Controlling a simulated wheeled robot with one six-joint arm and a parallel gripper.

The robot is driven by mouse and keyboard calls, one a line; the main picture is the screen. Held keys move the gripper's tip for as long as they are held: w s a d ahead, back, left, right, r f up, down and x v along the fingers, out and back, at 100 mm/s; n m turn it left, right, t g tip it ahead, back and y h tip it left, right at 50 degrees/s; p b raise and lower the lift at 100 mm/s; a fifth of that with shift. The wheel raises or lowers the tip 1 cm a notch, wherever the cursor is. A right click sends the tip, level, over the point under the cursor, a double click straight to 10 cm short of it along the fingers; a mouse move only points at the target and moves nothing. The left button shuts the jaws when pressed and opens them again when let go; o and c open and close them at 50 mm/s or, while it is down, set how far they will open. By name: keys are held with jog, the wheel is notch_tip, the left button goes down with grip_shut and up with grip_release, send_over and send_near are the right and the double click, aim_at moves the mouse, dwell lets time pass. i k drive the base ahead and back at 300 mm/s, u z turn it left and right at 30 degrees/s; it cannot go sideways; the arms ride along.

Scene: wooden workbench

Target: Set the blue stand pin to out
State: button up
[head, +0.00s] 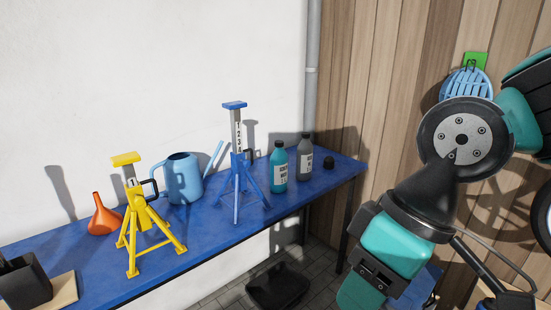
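The blue stand (239,180) is upright on the blue bench top, right of the watering can, with its legs spread. Its post is raised, showing a white strip with numbers (238,133) below a flat blue top. A small dark part, seemingly its pin (248,155), shows at the right side of its collar; whether it is in or out is too small to tell. My arm is folded at the right of the head view, well away from the stand. My gripper is not visible.
The bench (95,255) also holds a yellow stand (140,215), an orange funnel (103,215), a blue watering can (183,178), a teal bottle (278,168) and a grey bottle (304,158). A dark tub (280,287) is on the floor. Bare bench lies before the blue stand.

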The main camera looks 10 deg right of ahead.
aim_at(247, 163)
jog(key=z, duration=0.3)
jog(key=i, duration=0.9)
jog(key=u, duration=0.15)
